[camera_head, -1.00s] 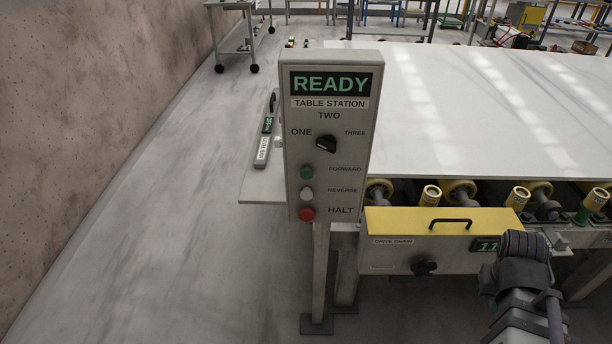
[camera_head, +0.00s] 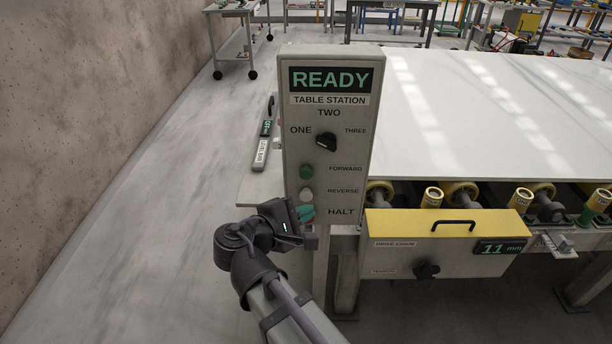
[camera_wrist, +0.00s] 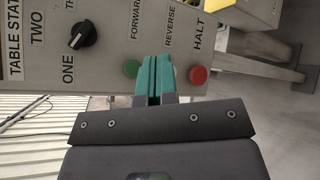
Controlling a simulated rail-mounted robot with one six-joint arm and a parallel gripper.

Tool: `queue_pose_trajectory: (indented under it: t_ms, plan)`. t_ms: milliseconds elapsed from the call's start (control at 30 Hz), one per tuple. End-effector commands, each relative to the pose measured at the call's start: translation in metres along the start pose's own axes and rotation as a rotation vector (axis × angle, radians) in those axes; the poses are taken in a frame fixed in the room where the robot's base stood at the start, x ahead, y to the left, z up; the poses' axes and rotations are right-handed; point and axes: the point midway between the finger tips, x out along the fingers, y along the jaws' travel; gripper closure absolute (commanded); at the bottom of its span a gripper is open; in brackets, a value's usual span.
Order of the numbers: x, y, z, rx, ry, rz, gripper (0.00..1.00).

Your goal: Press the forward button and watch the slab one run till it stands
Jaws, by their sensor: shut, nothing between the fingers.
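The control panel (camera_head: 348,250) stands upright with a screen (camera_head: 330,80) reading READY. The green forward button (camera_head: 306,172) is uncovered; it also shows in the wrist view (camera_wrist: 132,68), just left of my fingertips. The white reverse button (camera_head: 306,195) is below it, mostly hidden behind the fingers in the wrist view. The red halt button (camera_wrist: 198,75) is right of them there. My gripper (camera_head: 306,213) is shut and empty, its green tips low in front of the panel; I cannot tell the gap. The pale slab (camera_head: 480,110) lies flat on the table rollers.
A selector knob (camera_head: 326,142) sits among ONE, TWO and THREE. A yellow-topped drive chain box (camera_head: 440,250) with an 11 mm display (camera_head: 500,247) is right of the panel. A grey handheld device (camera_head: 262,150) lies left of it. The floor at left is clear.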

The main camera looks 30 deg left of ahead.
Motion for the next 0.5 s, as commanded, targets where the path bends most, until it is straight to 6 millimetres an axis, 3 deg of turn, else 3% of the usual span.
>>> queue_pose_trajectory:
  t_ms: [267,500]
  plan:
    - [0.003,0.002,-0.002,0.002,0.0,-0.003,1.0]
    - [0.02,0.014,-0.014,0.003,-0.001,-0.004,1.0]
